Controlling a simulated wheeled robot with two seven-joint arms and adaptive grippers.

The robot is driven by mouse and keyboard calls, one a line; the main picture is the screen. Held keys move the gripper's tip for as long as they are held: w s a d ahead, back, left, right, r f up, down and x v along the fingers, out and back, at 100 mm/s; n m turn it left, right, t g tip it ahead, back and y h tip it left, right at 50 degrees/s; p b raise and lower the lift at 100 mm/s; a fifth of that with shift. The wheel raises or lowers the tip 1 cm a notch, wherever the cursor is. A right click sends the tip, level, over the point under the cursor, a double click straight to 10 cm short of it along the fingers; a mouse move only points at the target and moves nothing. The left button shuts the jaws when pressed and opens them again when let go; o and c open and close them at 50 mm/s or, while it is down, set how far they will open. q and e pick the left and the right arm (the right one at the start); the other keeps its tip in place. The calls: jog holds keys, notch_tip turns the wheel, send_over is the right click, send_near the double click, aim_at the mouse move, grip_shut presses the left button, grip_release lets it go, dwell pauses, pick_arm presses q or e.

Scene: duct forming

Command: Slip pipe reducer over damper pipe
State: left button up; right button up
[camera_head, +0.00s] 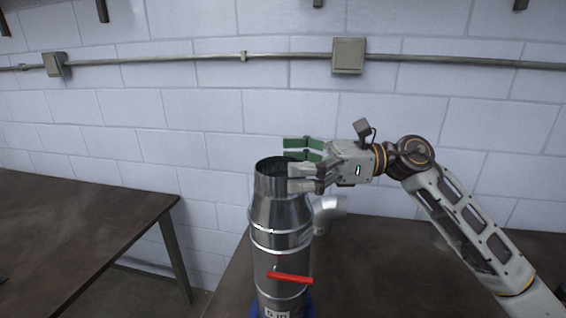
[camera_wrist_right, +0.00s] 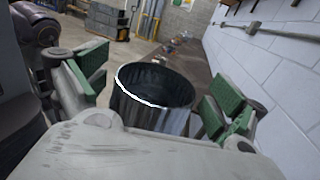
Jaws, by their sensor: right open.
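The pipe reducer (camera_head: 279,213), a shiny metal piece narrowing toward its open top, stands upright on top of the damper pipe (camera_head: 268,262). The damper pipe is a metal cylinder with a red handle (camera_head: 290,277). A bright seam shows where the two meet; how far they overlap is hard to tell. My right gripper (camera_head: 300,166) is open at the reducer's top collar. In the right wrist view, the reducer's round rim (camera_wrist_right: 155,88) lies between the green-padded fingers (camera_wrist_right: 158,92), with gaps at both sides. My left gripper is not in view.
The pipes stand on a dark table (camera_head: 385,270). A curved metal pipe piece (camera_head: 328,208) is behind them at the right. Another brown table (camera_head: 75,225) stands at the left, across a gap. A white block wall with a conduit is behind.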

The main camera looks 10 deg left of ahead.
jog(key=v, duration=1)
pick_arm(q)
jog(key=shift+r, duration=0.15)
pick_arm(e)
jog(key=shift+d+r, duration=0.1)
dwell(0.5)
pick_arm(q)
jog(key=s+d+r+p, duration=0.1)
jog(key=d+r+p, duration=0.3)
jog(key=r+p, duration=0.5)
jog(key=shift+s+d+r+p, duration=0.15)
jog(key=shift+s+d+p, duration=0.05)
jog(key=shift+p, duration=0.1)
pick_arm(e)
notch_tip(320, 180, up, 9)
jog(key=shift+r, duration=0.25)
